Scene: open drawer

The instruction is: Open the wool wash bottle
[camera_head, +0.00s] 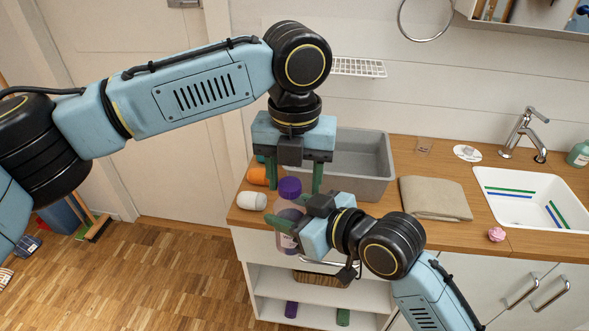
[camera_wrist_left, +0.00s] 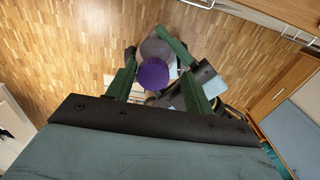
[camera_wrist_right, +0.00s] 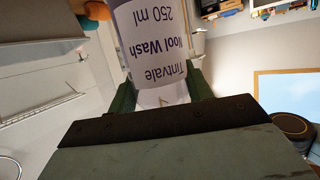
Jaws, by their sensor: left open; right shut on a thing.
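The wool wash bottle (camera_head: 289,213) is a clear, upright bottle with a purple cap (camera_head: 289,187), held off the counter's front edge. My right gripper (camera_head: 284,222) is shut around its body from the right. The right wrist view shows its "Tintvale Wool Wash 250 ml" label (camera_wrist_right: 155,45) between the green fingers. My left gripper (camera_head: 289,184) points down from above, open, with one finger on each side of the cap. The left wrist view shows the cap (camera_wrist_left: 152,74) between its fingers; I cannot tell whether they touch it.
A grey basin (camera_head: 360,185) stands behind my grippers. A folded cloth (camera_head: 434,198), a pink item (camera_head: 496,234) and a white sink (camera_head: 530,218) are at right. Open shelves (camera_head: 300,315) are below.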

